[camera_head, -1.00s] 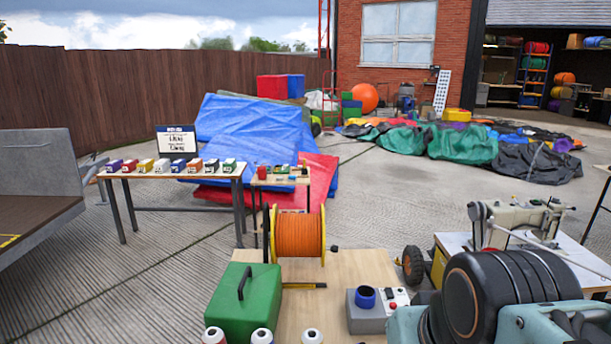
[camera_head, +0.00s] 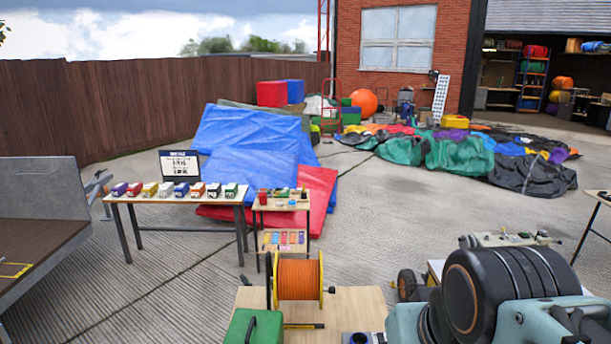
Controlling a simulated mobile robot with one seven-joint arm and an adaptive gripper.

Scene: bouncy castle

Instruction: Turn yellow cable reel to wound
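The yellow cable reel (camera_head: 300,280) stands upright on a wooden table (camera_head: 358,302) ahead of me. It has yellow side flanges and orange cable wrapped round its drum. A dark post stands at its left side, and a small dark knob (camera_head: 331,289) shows at its right. My arm fills the lower right of the view. My gripper (camera_head: 572,325) shows only in part at the bottom right edge, apart from the reel. Its fingertips are cut off or hidden, so its opening cannot be told.
A green box (camera_head: 254,328) sits at the table's front left. A small table (camera_head: 262,205) with small items stands behind the reel. A longer table (camera_head: 150,196) with a row of coloured boxes is at the left. A sewing machine (camera_head: 505,239) is partly hidden behind my arm.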

